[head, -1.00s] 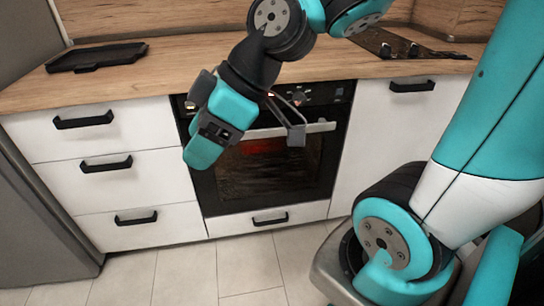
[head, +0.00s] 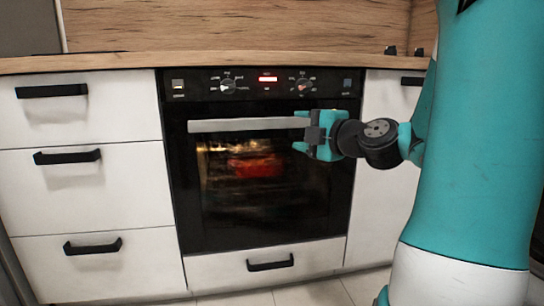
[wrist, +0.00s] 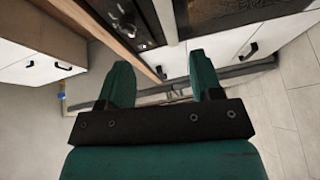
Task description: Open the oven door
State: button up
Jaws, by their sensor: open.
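The oven (head: 258,175) is black with a glass door, and its door is shut. Its silver bar handle (head: 245,125) runs level across the top of the door. In the head view my gripper (head: 299,130) is open and empty at the handle's right end, fingers pointing left, one above the other; it hides that end. In the wrist view the two fingers (wrist: 162,75) stand apart with nothing gripped. The handle also shows there as a pale bar (wrist: 166,20) beyond the fingertips. I cannot tell whether they touch it.
White drawers (head: 80,105) stand left of the oven, a white cabinet (head: 378,180) right. A drawer with a black handle (head: 270,264) lies below the door. The wooden worktop (head: 120,64) runs above. Floor shows in front.

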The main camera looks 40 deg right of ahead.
aim_at(273, 124)
jog(key=shift+h, duration=0.8)
jog(key=w+d+p, duration=0.1)
jog(key=w, duration=0.4)
jog(key=w+d+f+p, duration=0.1)
jog(key=w+d, duration=0.1)
jog(key=w, duration=0.3)
jog(key=w+d+p, duration=0.1)
jog(key=w+d, duration=0.1)
jog(key=w, duration=0.4)
jog(key=shift+d+f, duration=0.15)
jog(key=shift+f, duration=0.1)
jog(key=shift+c, duration=0.4)
grip_shut()
jog(key=shift+f, duration=0.1)
